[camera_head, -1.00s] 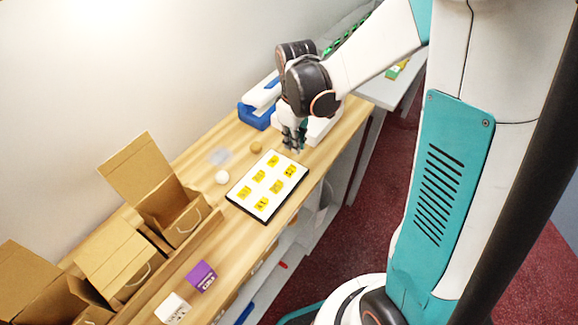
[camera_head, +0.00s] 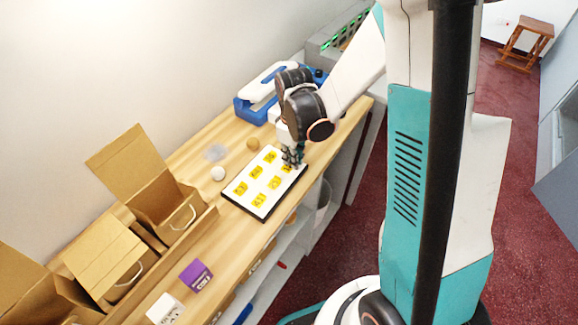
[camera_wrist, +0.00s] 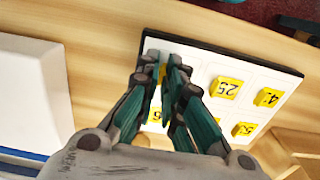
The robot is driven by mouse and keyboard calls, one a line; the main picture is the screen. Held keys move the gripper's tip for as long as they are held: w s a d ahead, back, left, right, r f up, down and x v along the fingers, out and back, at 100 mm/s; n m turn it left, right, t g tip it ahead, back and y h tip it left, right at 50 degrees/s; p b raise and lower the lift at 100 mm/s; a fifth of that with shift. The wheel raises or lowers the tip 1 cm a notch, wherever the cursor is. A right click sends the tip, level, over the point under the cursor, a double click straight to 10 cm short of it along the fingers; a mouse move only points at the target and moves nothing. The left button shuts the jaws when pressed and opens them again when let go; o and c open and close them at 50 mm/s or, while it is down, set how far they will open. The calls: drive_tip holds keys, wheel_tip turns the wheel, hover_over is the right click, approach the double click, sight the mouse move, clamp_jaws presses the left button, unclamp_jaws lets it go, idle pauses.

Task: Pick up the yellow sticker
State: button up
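Several yellow stickers with black marks lie in two rows on a white board with a black edge (camera_head: 245,208); the board also shows in the wrist view (camera_wrist: 284,74). My gripper (camera_head: 292,158) is low over the board's far right corner and partly hides the sticker there. In the wrist view my gripper (camera_wrist: 164,62) points at the board, with a narrow gap between its fingertips. A yellow sticker (camera_wrist: 162,73) shows in that gap, partly hidden by the fingers. I cannot tell whether the fingers touch it. The neighbouring sticker (camera_wrist: 226,88) lies clear to the right.
A white ball (camera_head: 218,173) and a brown ball (camera_head: 253,144) stand beside the board. Open cardboard boxes (camera_head: 160,208) line the wall side. A purple box (camera_head: 196,275) and a white box (camera_head: 165,309) are near the front. A blue and white device (camera_head: 250,108) stands behind.

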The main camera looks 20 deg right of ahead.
clamp_jaws()
wheel_tip(320, 180, up, 24)
drive_tip(key=p, duration=0.9)
idle(0.4)
